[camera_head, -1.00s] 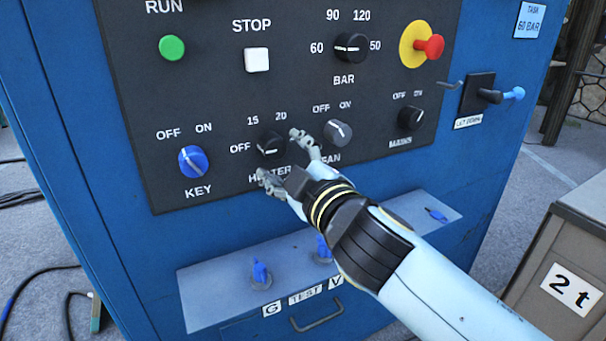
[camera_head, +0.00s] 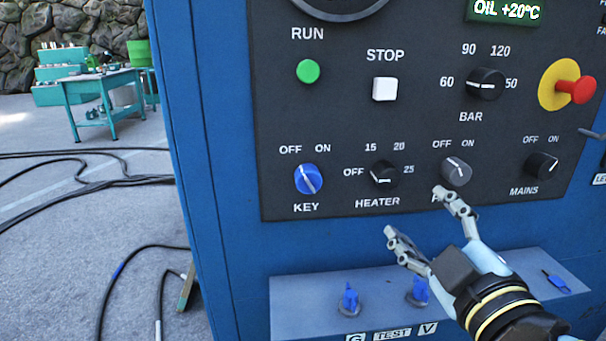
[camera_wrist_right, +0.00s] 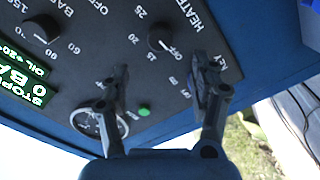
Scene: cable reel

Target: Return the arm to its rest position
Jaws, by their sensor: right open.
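My right gripper (camera_head: 414,212) is open and empty in the head view. Its two fingers are spread in front of the lower panel, below and to the right of the heater knob (camera_head: 383,175). Nothing is between the fingers. My left gripper is not in view.
The dark control panel (camera_head: 340,125) is on a blue cabinet (camera_head: 235,250). A shelf with blue test valves (camera_head: 349,299) juts out below, beside my right forearm. The red emergency button (camera_head: 576,90) sticks out at right. Black cables (camera_head: 90,180) lie on the open ground at left.

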